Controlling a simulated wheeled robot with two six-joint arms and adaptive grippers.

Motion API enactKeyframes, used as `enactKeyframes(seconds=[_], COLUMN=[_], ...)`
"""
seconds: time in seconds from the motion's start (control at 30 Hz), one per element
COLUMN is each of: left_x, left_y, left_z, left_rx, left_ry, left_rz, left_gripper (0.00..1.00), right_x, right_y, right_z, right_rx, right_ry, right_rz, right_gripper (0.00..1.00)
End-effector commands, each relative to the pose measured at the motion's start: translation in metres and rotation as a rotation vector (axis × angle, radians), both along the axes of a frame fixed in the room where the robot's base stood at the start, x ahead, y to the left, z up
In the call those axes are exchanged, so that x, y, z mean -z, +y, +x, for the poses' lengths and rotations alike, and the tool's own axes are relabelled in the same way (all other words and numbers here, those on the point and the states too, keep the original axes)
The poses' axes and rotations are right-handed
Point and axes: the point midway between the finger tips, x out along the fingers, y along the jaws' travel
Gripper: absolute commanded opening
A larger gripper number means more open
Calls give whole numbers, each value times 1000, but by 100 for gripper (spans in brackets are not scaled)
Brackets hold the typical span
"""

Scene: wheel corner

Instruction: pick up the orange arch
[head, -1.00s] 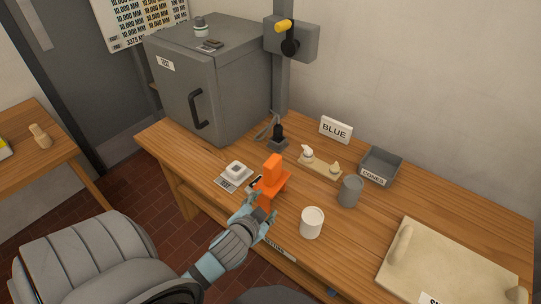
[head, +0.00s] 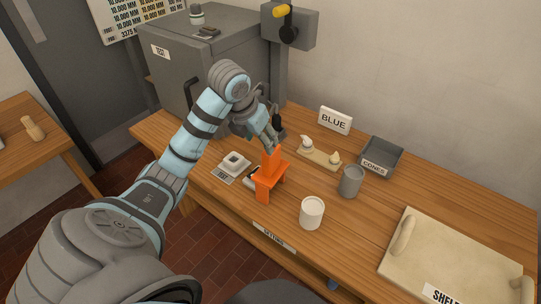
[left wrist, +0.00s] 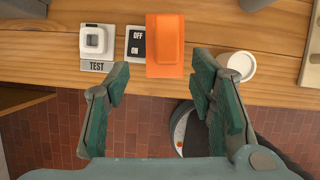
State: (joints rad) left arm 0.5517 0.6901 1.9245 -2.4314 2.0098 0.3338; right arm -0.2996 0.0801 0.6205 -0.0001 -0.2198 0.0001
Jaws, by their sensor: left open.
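The orange arch (head: 270,178) stands upright on the wooden table near its front edge. It also shows in the left wrist view (left wrist: 167,45), seen from above. My left gripper (head: 268,138) is above the arch with its fingers pointing down. In the left wrist view my left gripper (left wrist: 161,75) is open, with its two dark green fingers apart and nothing between them. The arch lies ahead of the fingertips there, roughly centred between them. My right gripper is in neither view.
A TEST plate with a white block (head: 235,162) and an OFF/ON plate (left wrist: 135,44) lie left of the arch. A white cup (head: 312,213) and a grey cup (head: 351,182) stand to its right. A grey cabinet (head: 170,75) stands behind left. A board (head: 450,260) lies at right.

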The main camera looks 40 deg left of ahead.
Motion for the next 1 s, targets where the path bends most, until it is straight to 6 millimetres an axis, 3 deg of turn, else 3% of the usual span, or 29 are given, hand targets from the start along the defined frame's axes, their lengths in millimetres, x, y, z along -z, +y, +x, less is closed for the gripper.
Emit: enactKeyframes(seconds=[0.03,0.27,0.47,0.7,1.0], left_x=[24,44,75,80,80], left_y=[-1,-2,-3,-3,-3], left_z=[5,21,41,44,44], left_rx=[-1,3,2,5,4], left_ry=[1,1,3,0,0], left_rz=[-4,-4,-4,-2,-3], left_gripper=[50,50,50,50,4], right_x=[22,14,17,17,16], right_y=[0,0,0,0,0], right_z=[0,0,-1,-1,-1], right_rx=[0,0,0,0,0], right_ry=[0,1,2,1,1], right_rz=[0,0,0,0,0], right_gripper=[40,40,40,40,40])
